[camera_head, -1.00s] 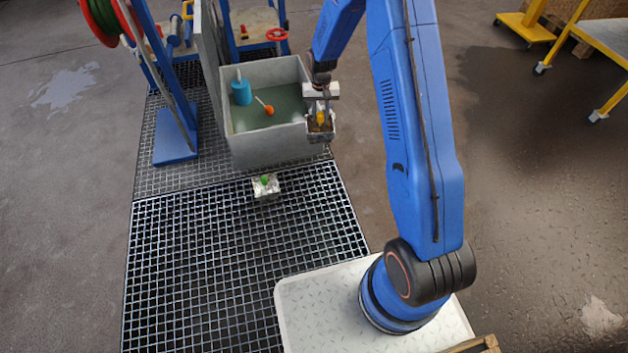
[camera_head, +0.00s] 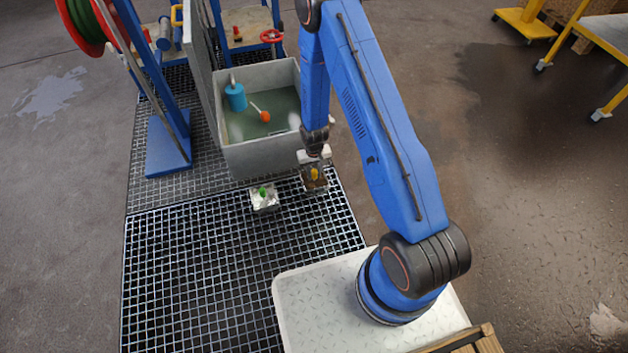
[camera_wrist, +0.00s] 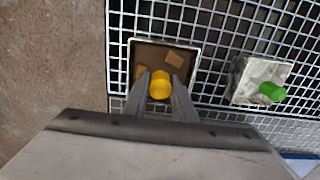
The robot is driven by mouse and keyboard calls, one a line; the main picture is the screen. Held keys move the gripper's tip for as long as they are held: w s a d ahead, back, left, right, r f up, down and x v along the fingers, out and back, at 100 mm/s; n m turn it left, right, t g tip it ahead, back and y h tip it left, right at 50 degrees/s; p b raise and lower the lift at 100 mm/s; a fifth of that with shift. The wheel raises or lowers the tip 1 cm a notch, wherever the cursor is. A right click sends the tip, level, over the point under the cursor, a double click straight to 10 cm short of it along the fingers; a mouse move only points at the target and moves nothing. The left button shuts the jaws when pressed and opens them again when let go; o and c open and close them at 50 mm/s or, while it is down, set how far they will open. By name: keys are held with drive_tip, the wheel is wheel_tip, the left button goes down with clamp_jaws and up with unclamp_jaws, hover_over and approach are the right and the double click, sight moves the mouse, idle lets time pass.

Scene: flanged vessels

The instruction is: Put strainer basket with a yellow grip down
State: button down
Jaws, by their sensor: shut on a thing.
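The strainer basket with a yellow grip (camera_head: 314,182) is a small square box with a brown inside. In the head view it is at the right edge of the black grating, in front of the grey tank. My gripper (camera_head: 314,170) is above it. In the wrist view my gripper (camera_wrist: 160,92) has its two fingers closed on the yellow grip, and the basket (camera_wrist: 150,50) shows over the grating with brown pieces inside. I cannot tell whether its underside touches the grating.
A second basket with a green grip (camera_head: 264,198) sits on the grating (camera_head: 220,260) just to the left. The grey tank (camera_head: 258,158) behind holds dark liquid, a blue cylinder (camera_head: 236,97) and an orange-ended tool (camera_head: 264,116). The grating in front is clear.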

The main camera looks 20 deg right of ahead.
sight(314, 179)
drive_tip(key=shift+f, duration=2.3)
drive_tip(key=c, duration=1.5)
unclamp_jaws()
drive_tip(key=shift+o, duration=0.2)
